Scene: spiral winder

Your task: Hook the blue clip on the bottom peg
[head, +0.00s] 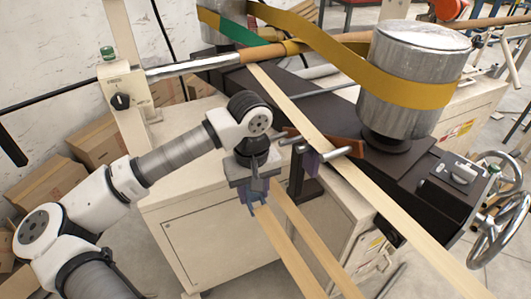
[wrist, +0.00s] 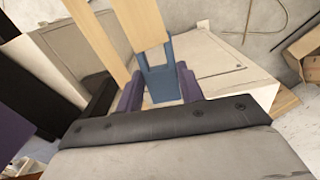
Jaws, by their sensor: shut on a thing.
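The blue clip (wrist: 160,84) sits between the purple fingers of my gripper (wrist: 160,92) in the wrist view. A beige strip (wrist: 138,22) runs away from the clip. In the head view my gripper (head: 256,200) points down in front of the cream cabinet, with a little blue showing at its tip. It is shut on the clip. Metal pegs (head: 338,152) stick out beside a brown bar, to the right of my gripper and apart from it. I cannot tell for sure which is the bottom peg. A purple-blue piece (head: 311,162) shows near the pegs.
Beige strips (head: 300,250) hang below my gripper, and a longer one (head: 380,205) crosses diagonally past the pegs. A metal drum (head: 410,80) with a yellow band stands at the back right. Handwheels (head: 500,200) are at the right edge. Cardboard boxes (head: 50,190) are at the left.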

